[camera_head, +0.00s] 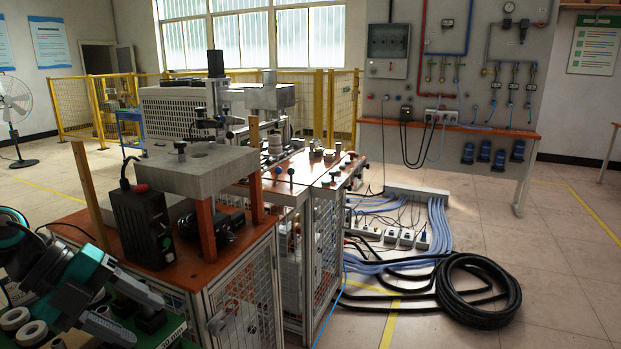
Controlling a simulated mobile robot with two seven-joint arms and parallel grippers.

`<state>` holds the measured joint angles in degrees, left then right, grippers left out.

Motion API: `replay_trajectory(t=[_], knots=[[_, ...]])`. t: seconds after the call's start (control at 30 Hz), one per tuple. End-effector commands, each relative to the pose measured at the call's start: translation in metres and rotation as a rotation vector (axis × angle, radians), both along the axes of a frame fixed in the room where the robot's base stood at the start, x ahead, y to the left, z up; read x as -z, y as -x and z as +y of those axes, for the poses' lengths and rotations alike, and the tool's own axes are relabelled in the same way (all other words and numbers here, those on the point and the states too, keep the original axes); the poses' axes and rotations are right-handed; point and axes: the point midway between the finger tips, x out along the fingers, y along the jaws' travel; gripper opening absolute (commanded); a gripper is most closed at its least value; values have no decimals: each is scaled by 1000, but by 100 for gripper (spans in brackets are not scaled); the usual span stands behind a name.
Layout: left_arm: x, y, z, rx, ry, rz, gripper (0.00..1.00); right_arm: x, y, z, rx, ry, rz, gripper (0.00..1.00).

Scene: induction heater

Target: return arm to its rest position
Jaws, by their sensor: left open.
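My left arm comes in at the lower left edge, dark grey with teal parts. Its gripper (146,318) is open, with two grey fingers pointing right, and I see nothing held between them. It is over or in front of a green board (172,335) with light grey rings (34,334) and small dark blocks. The heater bench (190,272) stands just beyond, with a black box unit (143,226) and a grey slab (195,168) on orange-brown legs. The fingers look apart from the bench. My right gripper is not in view.
More bench modules with mesh doors (327,240) stand behind. A black hose coil (478,290) and blue cables (440,225) lie on the floor to the right. A yellow fence (342,110) and wall panel (465,75) are farther back. The right floor is mostly clear.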

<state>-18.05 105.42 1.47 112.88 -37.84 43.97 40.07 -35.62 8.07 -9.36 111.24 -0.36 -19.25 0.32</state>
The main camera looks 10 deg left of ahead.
Motion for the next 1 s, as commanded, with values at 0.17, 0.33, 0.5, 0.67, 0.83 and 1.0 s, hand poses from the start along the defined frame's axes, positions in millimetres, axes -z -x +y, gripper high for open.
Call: replay_trajectory(t=[0.17, 0.33, 0.5, 0.67, 0.83, 1.0], knots=[[32, -10, -10, -201, 300, -66, 56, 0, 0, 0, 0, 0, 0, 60], [64, -16, -12, -437, 519, -101, 56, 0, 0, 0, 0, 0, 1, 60], [106, -14, -11, -708, 685, -91, 56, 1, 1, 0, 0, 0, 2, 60], [153, -2, -16, -975, 794, -33, 56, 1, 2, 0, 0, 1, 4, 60], [207, 22, -35, -1256, 863, 91, 56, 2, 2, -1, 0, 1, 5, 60], [256, 52, -71, -1497, 893, 266, 56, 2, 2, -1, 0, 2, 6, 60]])
